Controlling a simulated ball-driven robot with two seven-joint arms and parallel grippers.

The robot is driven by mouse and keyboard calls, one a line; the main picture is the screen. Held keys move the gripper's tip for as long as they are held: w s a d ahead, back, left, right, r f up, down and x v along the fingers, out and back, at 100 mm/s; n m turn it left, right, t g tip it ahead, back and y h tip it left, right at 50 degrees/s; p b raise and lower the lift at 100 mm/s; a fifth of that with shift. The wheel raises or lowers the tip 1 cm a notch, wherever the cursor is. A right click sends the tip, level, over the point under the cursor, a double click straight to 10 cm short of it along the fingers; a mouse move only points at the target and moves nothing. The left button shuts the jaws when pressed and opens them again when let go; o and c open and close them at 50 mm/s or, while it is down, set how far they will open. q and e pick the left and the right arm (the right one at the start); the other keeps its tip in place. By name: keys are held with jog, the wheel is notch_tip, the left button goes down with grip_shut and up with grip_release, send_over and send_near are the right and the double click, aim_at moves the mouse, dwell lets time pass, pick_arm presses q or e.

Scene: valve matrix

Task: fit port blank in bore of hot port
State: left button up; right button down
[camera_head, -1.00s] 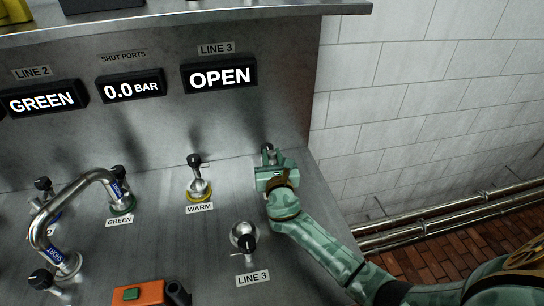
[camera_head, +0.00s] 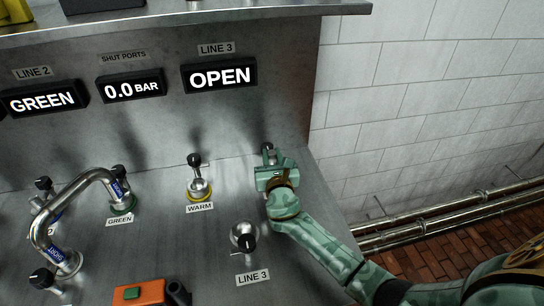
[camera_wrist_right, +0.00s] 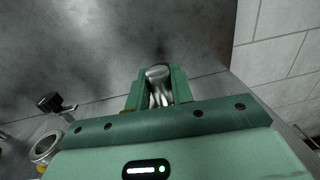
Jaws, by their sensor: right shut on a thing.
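My right gripper (camera_head: 268,165) is over the right side of the steel bench, right of the port labelled WARM (camera_head: 198,188). In the right wrist view its fingers are shut on a shiny, rounded metal piece, which I take to be the port blank (camera_wrist_right: 158,82). A small black knob (camera_head: 268,147) shows just beyond the fingertips. The hot port and its label are hidden behind my gripper, so I cannot tell whether the blank is in the bore or above it. My left gripper is not in view.
A bent pipe (camera_head: 75,205) spans ports at the left, one labelled GREEN. The LINE 3 valve (camera_head: 243,238) stands in front, left of my right forearm. An orange box with a green button (camera_head: 132,293) is at the front. The upright panel's LINE 3 display (camera_head: 219,76) reads OPEN.

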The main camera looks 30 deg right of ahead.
jog(key=shift+f+b, duration=1.35)
jog(key=shift+f, duration=0.3)
jog(key=c, duration=1.1)
grip_release()
jog(key=shift+c, duration=0.2)
jog(key=p+v, duration=0.2)
jog(key=v, duration=1.4)
jog(key=shift+s, duration=0.2)
jog(key=shift+r, duration=0.1)
notch_tip(320, 180, up, 8)
jog(key=p, duration=0.8)
